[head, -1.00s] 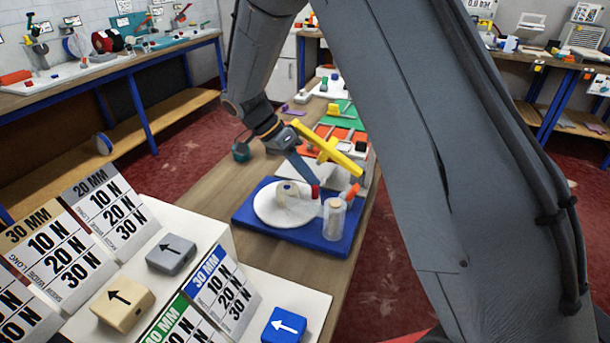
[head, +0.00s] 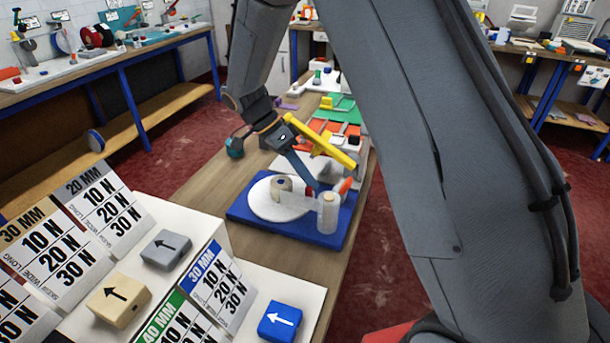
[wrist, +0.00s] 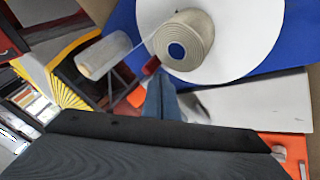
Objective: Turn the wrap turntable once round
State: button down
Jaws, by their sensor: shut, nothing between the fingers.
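The wrap turntable is a white disc (head: 262,207) on a blue base (head: 290,229); the disc also shows in the wrist view (wrist: 235,60). A beige roll (head: 281,188) stands on the disc, its dark blue core facing up in the wrist view (wrist: 178,50).
An upright clear film roll (head: 328,212) stands at the base's right, with film seemingly stretched to the beige roll. An orange-red piece (head: 345,186) is behind it. A yellow bar (head: 325,143) lies close beside my gripper. Label cards and arrow blocks (head: 280,321) stand in front.

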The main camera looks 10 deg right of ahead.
jog(key=shift+s+a, duration=0.1)
jog(key=shift+s, duration=0.45)
dwell(1.6)
jog(key=shift+r, duration=0.1)
jog(key=b+v, duration=0.2)
jog(key=v, duration=0.5)
jog(key=w+d+r+n+t+y+p, duration=0.25)
jog(key=d+r+n+y, duration=0.25)
jog(key=d+n+y, duration=0.3)
jog(key=shift+n+g, duration=0.3)
jog(key=shift+g, duration=0.05)
jog(key=p+x, duration=0.3)
jog(key=x, duration=0.7)
jog(key=shift+w+f, duration=0.1)
jog(key=shift+w, duration=0.05)
jog(key=shift+s+a+p, duration=0.6)
jog(key=shift+s+a, duration=0.05)
jog(key=shift+s, duration=0.3)
jog(key=shift+s+a, duration=0.45)
jog(key=shift+s, duration=0.15)
